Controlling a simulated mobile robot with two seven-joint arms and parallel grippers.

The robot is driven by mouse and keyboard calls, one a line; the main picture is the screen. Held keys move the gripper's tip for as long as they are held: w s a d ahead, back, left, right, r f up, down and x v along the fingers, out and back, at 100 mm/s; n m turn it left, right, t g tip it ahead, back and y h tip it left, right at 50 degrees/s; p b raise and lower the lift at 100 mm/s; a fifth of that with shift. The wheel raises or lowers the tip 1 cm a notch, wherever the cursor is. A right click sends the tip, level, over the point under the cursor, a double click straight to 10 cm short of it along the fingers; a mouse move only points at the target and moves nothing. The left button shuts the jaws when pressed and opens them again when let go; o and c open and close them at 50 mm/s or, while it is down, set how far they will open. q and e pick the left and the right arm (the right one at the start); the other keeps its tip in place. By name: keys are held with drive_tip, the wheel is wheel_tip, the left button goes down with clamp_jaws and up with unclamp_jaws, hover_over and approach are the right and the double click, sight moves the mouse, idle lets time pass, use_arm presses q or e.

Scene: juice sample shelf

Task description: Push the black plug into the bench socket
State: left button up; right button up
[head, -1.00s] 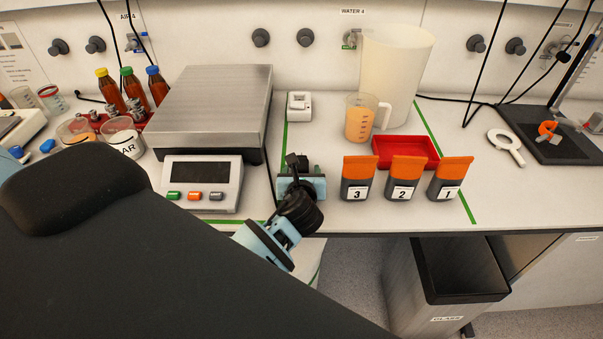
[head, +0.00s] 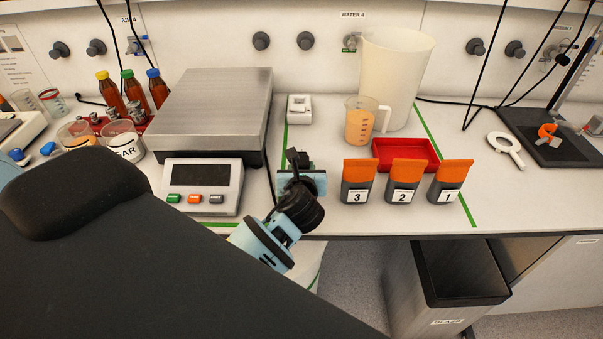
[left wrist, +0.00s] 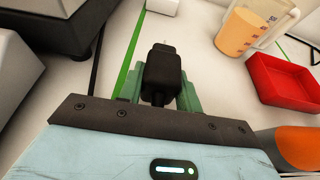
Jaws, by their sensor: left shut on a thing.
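My left gripper (head: 299,172) is shut on the black plug (head: 296,157) low over the bench, beside the silver scale. In the left wrist view the plug (left wrist: 162,70) sits between the green fingers and points away from the palm, with small light prongs at its far end. The white bench socket (head: 299,108) stands farther back, inside the green tape lines. Its near edge (left wrist: 163,5) shows at the top of the left wrist view, roughly in line with the plug. A clear gap separates plug and socket. My right gripper is not in view.
The silver scale (head: 215,105) stands close on the left. Orange-topped pouches, such as pouch 3 (head: 357,183), stand on the right. Behind them are a red tray (head: 416,148) and a juice jug (head: 362,122). The bench strip between plug and socket is clear.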

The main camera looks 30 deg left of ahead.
sight(302, 156)
use_arm(q)
drive_tip(key=shift+r, duration=1.4)
drive_tip(key=shift+s+d+r, duration=0.2)
drive_tip(key=shift+s+r, duration=0.05)
drive_tip(key=shift+s, duration=0.05)
drive_tip(key=s+d+r+m+t+h, duration=0.2)
drive_tip(key=s+d+m+h, duration=0.4)
drive_tip(key=s+d, duration=0.3)
drive_tip(key=s+r+h, duration=0.1)
drive_tip(key=s, duration=0.2)
drive_tip(key=shift+s+d+r, duration=0.15)
drive_tip(key=shift+s+d, duration=0.2)
drive_tip(key=shift+s, duration=0.05)
